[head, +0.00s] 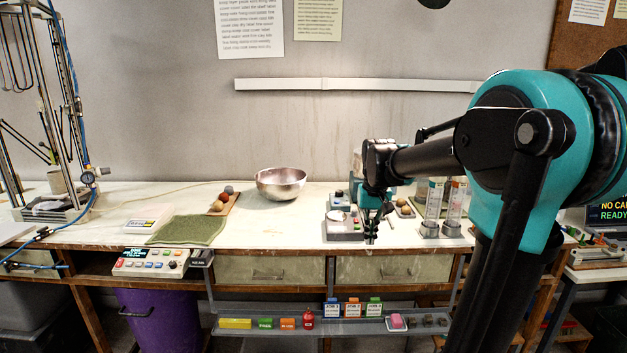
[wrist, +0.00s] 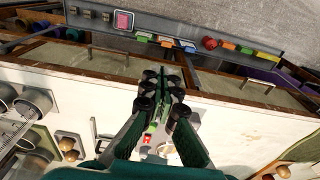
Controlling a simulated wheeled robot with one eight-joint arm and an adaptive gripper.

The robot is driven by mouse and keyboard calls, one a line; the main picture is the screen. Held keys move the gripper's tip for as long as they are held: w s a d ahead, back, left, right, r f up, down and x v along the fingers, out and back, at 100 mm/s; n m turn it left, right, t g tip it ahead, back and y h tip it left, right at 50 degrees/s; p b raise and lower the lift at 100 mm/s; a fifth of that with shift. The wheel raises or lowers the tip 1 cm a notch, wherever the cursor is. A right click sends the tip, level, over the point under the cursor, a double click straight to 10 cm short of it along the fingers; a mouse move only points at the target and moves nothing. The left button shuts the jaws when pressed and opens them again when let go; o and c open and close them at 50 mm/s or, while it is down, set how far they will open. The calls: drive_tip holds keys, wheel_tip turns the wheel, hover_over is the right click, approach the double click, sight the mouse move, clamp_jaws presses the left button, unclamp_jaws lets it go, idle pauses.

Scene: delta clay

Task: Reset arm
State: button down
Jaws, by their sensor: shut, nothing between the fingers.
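My arm reaches in from the right of the head view, teal and black, over the workbench (head: 290,228). My gripper (head: 371,238) hangs pointing down at the bench's front edge, just right of a small grey device with a round plate (head: 344,228). In the wrist view my gripper (wrist: 166,92) has its dark fingertips together, with nothing held. Part of the grey device (wrist: 158,148) shows between and behind the green fingers. Whether the fingertips touch the bench cannot be told.
A metal bowl (head: 281,183), a green mat (head: 188,230) and a button panel (head: 151,262) are left of the gripper. Clear cylinders (head: 433,205) stand close on its right. A shelf (head: 240,331) with small coloured items runs below. The bench's middle is clear.

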drive_tip(key=s+d+f+t, duration=0.3)
drive_tip(key=s+f, duration=1.4)
drive_tip(key=s, duration=0.1)
drive_tip(key=shift+s, duration=0.3)
drive_tip(key=shift+w+r, duration=0.1)
